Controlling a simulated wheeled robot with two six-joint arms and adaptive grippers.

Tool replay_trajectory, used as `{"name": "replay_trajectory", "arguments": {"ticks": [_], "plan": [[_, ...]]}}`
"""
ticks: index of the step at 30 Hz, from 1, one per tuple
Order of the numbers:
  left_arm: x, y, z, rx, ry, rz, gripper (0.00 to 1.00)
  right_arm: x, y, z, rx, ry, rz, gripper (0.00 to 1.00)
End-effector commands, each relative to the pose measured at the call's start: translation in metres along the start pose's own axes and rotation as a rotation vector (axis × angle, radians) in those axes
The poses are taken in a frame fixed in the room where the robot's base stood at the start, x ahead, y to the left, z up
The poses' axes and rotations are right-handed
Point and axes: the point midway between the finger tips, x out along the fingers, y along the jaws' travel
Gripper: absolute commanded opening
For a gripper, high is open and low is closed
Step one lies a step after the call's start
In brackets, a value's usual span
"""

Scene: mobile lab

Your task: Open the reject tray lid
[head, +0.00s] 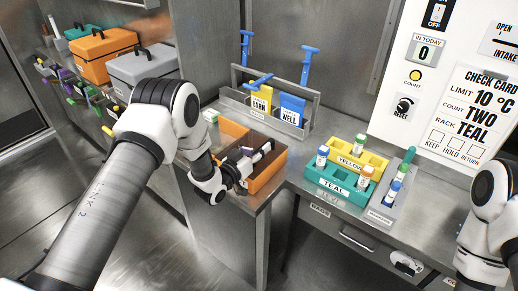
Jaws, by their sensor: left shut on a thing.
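An orange tray (268,178) with a dark brown inside stands near the front corner of the steel bench, left of the racks. It appears to be the reject tray; no label on it is readable. An orange panel (233,128) shows at its back left and may be its lid. My left gripper (258,156) is over the tray, shut on a part that appears to be the lid. The fingers and my wrist hide the grip and much of the tray's left side. My right arm shows at the right edge; its gripper is out of view.
A teal rack (330,185) and a yellow rack (375,161) with capped vials stand to the right, beside a grey holder (377,212). A grey caddy (305,128) with yellow and blue packs stands behind the tray. Orange (103,68) and grey cases (140,66) stand at left.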

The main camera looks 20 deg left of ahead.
Motion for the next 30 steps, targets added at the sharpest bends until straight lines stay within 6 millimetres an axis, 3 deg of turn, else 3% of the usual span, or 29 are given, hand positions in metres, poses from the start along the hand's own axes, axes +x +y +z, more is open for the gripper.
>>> {"name": "replay_trajectory", "arguments": {"ticks": [4, 8, 11, 15, 21, 30], "plan": [[-0.001, -0.005, 0.006, -0.002, -0.015, 0.012, 0.00, 0.005, 0.000, 0.000, 0.000, 0.000, 0.000, 0.40], [-0.001, -0.036, 0.002, -0.003, -0.011, 0.005, 0.00, 0.017, 0.000, 0.000, 0.000, 0.000, 0.000, 0.40], [0.000, -0.047, -0.004, -0.002, -0.010, 0.006, 0.00, 0.018, 0.000, 0.000, 0.000, -0.001, 0.000, 0.40], [-0.001, -0.091, -0.010, -0.002, -0.003, 0.000, 0.00, 0.036, 0.000, 0.000, 0.000, 0.000, 0.000, 0.40], [0.000, -0.135, -0.022, -0.002, -0.003, 0.001, 0.00, 0.049, 0.000, 0.000, 0.000, 0.000, 0.000, 0.40], [-0.001, -0.144, -0.026, -0.002, -0.008, 0.001, 0.00, 0.049, 0.000, 0.000, 0.000, 0.000, 0.000, 0.40]]}}
